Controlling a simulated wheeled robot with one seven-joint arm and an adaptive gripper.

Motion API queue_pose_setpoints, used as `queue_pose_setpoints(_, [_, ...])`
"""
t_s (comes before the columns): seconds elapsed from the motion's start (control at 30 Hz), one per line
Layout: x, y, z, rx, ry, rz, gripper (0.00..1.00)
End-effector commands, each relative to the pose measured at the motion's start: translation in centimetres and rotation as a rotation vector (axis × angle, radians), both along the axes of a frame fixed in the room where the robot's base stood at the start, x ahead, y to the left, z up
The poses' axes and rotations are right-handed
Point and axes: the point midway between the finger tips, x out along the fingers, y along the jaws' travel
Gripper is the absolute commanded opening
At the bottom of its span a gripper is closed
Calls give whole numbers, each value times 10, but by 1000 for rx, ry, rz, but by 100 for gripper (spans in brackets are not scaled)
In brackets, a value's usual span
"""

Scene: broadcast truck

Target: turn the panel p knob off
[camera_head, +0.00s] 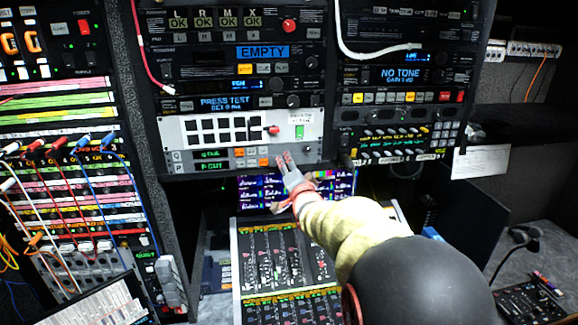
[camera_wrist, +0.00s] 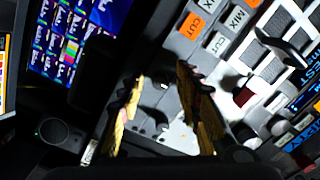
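The P panel row (camera_head: 213,166) is the lower line of the white-grey rack unit, with a green "P CUT" display and small grey and orange buttons. My gripper (camera_head: 284,158) is at the right part of this row, in front of the panel face. In the wrist view its two yellowish fingers (camera_wrist: 160,75) stand apart with a gap between them. A small dark knob (camera_wrist: 163,127) shows in that gap on the light panel face. I cannot tell whether the fingers touch it or which way it is turned. In the head view my fingers hide this spot.
A monitor (camera_head: 262,188) and a mixing console (camera_head: 275,255) are below. A cable patch bay (camera_head: 75,190) stands left.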

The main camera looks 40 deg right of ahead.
Motion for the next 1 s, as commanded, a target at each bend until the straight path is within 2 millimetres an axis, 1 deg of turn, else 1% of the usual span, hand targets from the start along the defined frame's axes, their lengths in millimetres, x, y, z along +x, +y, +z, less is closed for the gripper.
queue_pose_setpoints(0.07, [0,0,0,0,0,0,33])
queue_pose_setpoints(0.63, [0,0,0,0,1,-1,0])
queue_pose_setpoints(1.0, [0,0,-1,-12,8,-1,0])
